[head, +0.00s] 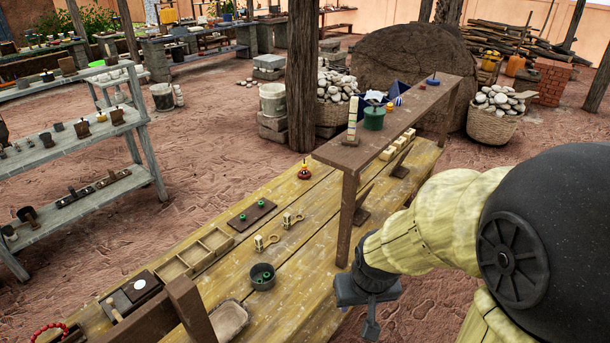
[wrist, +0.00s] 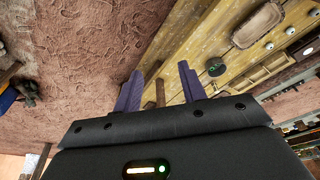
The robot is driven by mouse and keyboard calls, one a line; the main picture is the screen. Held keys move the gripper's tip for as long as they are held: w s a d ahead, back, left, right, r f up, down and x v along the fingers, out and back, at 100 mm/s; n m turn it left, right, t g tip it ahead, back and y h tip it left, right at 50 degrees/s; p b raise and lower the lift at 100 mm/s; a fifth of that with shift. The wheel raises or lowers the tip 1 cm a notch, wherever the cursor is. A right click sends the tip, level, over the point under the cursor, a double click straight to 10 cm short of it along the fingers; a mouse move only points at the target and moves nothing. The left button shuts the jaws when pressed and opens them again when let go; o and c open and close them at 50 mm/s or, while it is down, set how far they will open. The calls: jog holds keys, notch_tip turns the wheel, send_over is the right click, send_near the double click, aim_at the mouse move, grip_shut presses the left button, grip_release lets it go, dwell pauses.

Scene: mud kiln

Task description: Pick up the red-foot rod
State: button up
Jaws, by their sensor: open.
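I cannot surely make out the red-foot rod. A small dark upright piece with a reddish base (head: 433,80) stands at the far end of the raised brown shelf (head: 340,155) in the head view; it is too small to tell whether it is the rod. My gripper (head: 370,305) hangs beside the near right edge of the wooden workbench (head: 290,300), lower than the shelf top and well apart from that piece. In the wrist view its two purple fingers (wrist: 160,88) are apart, with nothing held between them. A brown post (wrist: 160,93) shows beyond the gap.
The bench holds a dark bowl with green pieces (head: 262,276), a divided tray (head: 197,252) and a red-yellow piece (head: 304,172). Open floor lies right of the bench.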

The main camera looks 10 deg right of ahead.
jog(key=shift+c, duration=0.2)
jog(key=shift+r, duration=0.1)
jog(key=shift+c, duration=0.9)
jog(key=w+p+v, duration=0.1)
jog(key=p+v, duration=0.5)
jog(key=shift+w+r+p, duration=0.15)
jog(key=shift+r+p, duration=0.25)
jog(key=shift+w, duration=0.1)
